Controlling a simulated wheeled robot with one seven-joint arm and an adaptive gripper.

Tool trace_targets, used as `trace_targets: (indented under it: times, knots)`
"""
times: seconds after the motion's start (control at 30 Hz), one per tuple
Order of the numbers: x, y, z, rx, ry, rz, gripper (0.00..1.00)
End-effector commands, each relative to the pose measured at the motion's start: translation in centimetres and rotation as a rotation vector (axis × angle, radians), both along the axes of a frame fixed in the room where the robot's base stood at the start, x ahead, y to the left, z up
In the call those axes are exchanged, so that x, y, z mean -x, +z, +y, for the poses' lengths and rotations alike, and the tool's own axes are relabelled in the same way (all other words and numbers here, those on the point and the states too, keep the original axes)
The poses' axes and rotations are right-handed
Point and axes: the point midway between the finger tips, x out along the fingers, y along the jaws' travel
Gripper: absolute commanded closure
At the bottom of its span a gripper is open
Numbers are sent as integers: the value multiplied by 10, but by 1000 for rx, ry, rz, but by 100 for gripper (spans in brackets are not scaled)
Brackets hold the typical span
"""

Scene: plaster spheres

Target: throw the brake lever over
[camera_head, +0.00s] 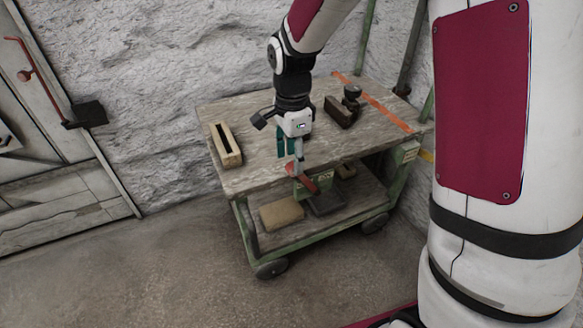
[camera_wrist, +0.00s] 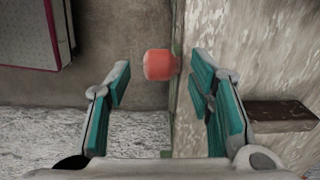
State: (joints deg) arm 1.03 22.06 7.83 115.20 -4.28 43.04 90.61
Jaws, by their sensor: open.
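The brake lever (camera_head: 302,178) shows as a red grip at the front side of a green-framed cart, just past the edge of its wooden top (camera_head: 345,147). My gripper (camera_head: 293,162) points down at that edge, right above or around the grip; the head view does not show which. In the wrist view the rounded red end of the lever (camera_wrist: 160,65) lies in the gap between my two teal-padded fingers (camera_wrist: 163,80). The fingers are spread, with visible space on both sides of the grip.
On the cart top stand a slotted wooden block (camera_head: 225,146) at left and a dark brown block (camera_head: 338,112) at back. The lower shelf holds a tan block (camera_head: 282,213) and a dark grey piece (camera_head: 327,204). Rough wall stands behind; floor (camera_head: 170,270) is clear at front left.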

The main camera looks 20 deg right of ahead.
Motion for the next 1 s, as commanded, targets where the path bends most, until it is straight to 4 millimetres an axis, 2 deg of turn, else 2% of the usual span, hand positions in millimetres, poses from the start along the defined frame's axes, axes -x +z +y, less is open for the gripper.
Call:
trace_targets:
  times: [0.03,0.2,0.57,0.8,1.0]
  knots:
    - [0,-9,0,0,0,1,52]
    - [0,-24,0,0,2,0,52]
    - [0,-27,0,0,1,-1,52]
    - [1,-27,0,0,1,2,100]
    - [2,-27,-2,-4,0,7,100]
